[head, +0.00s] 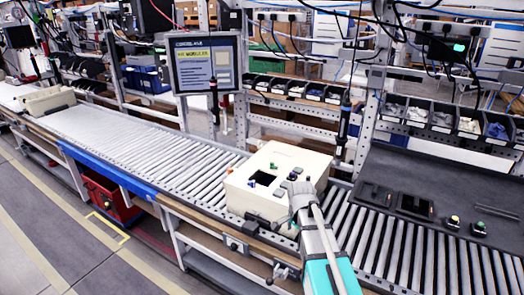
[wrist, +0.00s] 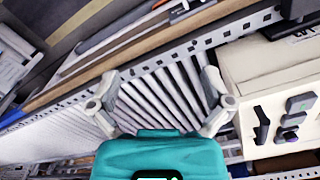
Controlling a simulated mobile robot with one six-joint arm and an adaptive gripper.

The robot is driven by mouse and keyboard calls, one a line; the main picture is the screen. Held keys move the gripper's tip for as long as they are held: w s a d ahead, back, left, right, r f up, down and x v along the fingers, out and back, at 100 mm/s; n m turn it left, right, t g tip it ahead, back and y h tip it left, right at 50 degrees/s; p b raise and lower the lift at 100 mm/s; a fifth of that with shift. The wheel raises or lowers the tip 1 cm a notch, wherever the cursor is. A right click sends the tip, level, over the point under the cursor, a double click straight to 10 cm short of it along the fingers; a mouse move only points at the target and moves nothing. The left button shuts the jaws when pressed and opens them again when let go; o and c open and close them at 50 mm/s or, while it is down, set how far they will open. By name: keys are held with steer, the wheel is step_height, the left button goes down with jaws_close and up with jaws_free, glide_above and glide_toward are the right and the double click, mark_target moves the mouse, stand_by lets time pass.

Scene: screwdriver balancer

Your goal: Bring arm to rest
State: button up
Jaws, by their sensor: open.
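My gripper (wrist: 164,98) shows in the wrist view with its two grey fingers spread wide and nothing between them. Conveyor rollers are visible through the gap. In the head view my gripper (head: 297,192) is at the front right of a cream box (head: 243,192) on the roller conveyor, at the end of my teal and grey arm. From this view I cannot tell whether it touches the box. The box has a dark square opening and small parts on its top. In the wrist view the box (wrist: 262,72) is at the right, beside the right finger.
The roller conveyor (head: 130,142) runs on to the far left and is largely clear there. A hanging screwdriver (head: 344,125) and a monitor (head: 206,65) stand behind the box. A dark tray (head: 398,160) with devices lies at the right, below rows of parts bins (head: 440,118).

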steer(key=s+a+n, duration=0.1)
steer(key=s+n, duration=1)
steer(key=n, duration=0.1)
steer(key=shift+a, duration=0.25)
stand_by(0.9)
